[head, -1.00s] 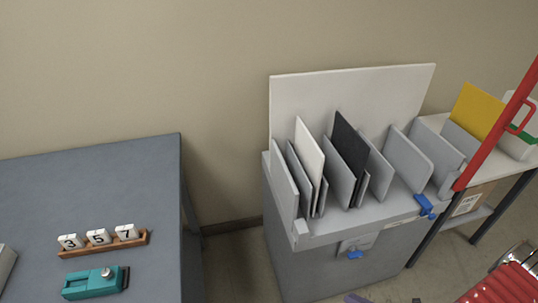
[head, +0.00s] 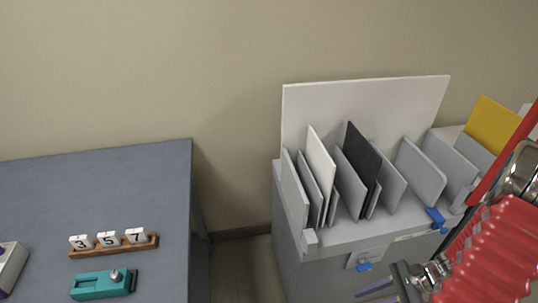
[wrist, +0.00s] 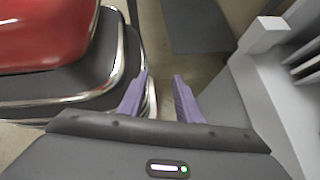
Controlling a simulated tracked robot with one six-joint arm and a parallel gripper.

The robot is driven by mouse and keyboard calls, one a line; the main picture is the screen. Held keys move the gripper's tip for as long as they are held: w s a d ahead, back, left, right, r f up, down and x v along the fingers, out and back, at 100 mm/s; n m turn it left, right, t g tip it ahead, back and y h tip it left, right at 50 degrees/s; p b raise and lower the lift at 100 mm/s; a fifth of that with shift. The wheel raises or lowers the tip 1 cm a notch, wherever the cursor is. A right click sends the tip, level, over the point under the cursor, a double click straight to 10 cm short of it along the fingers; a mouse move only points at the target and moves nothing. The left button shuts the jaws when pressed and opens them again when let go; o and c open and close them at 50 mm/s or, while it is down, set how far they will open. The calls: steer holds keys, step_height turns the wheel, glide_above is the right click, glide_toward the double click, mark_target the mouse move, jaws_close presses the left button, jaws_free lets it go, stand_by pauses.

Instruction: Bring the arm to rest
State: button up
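My gripper (wrist: 160,82) shows in the wrist view as two purple fingers held apart with nothing between them, so it is open and empty. In the head view my gripper (head: 376,292) is at the bottom edge, in front of the grey cabinet, with its fingers partly cut off. My red ribbed arm reaches in from the right side of the head view. In the wrist view my red and dark body is at the left, beside the fingers.
A grey cabinet (head: 300,258) with upright dividers holds a white panel (head: 320,160) and a black panel (head: 362,160). A grey table (head: 60,195) at left carries number blocks (head: 108,239) and a teal device (head: 101,285). A floor gap separates them.

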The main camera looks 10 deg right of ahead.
steer(key=a+r+n+t+h, duration=0.1)
steer(key=a+r+n+h, duration=0.2)
steer(key=a+r+n, duration=0.3)
steer(key=w+a+r+n+t+h, duration=0.1)
steer(key=a+r+n+h, duration=0.2)
steer(key=r, duration=1.3)
steer(key=a+r+n+t+h, duration=0.2)
steer(key=a+r+n+h, duration=0.1)
steer(key=a+r+n, duration=0.6)
step_height(320, 180, up, 2)
steer(key=n, duration=0.2)
steer(key=shift+w+a+r+n+h, duration=0.25)
steer(key=shift+w+n+h, duration=0.15)
